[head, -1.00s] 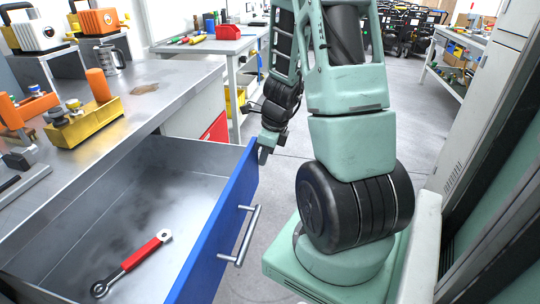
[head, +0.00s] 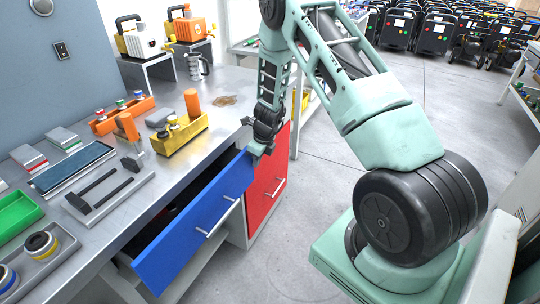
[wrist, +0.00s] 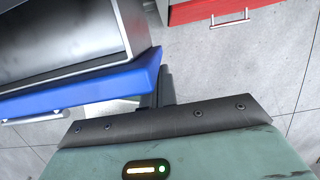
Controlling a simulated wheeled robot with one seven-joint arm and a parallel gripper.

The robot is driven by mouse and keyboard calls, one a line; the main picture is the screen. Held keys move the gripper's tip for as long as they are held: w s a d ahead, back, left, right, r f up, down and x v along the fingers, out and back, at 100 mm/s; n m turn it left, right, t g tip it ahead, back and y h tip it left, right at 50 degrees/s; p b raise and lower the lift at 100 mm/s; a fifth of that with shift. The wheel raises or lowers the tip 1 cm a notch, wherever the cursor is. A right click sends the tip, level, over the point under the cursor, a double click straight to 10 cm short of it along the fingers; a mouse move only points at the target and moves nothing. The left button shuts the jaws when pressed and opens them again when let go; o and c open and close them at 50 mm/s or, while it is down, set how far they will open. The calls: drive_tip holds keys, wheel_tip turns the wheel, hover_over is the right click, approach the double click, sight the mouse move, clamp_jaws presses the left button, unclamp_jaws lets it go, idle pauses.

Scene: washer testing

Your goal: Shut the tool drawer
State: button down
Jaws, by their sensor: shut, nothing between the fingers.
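The tool drawer has a blue front (head: 195,222) with a silver bar handle (head: 218,217). It stands partly out from under the metal workbench, with a dark gap behind the front. In the wrist view the blue front (wrist: 85,88) and part of the grey drawer inside (wrist: 60,35) show. My gripper (head: 262,150) is shut and empty at the far end of the blue front, by its top corner. In the wrist view its fingers (wrist: 156,88) are right against or very near that end; I cannot tell if they touch. The drawer's contents are hidden in the head view.
A red cabinet front (head: 267,180) with a handle lies just beyond the drawer. The workbench (head: 228,88) carries hammers, a yellow tool holder (head: 180,135), orange blocks and a green tray (head: 15,215). The floor (head: 290,225) in front of the drawer is clear.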

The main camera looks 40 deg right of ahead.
drive_tip(key=shift+w+a+p, duration=0.2)
drive_tip(key=shift+w+p, duration=0.05)
drive_tip(key=shift+w, duration=0.35)
drive_tip(key=shift+w+a+p, duration=0.2)
drive_tip(key=shift+w, duration=0.4)
drive_tip(key=shift+s+d, duration=0.1)
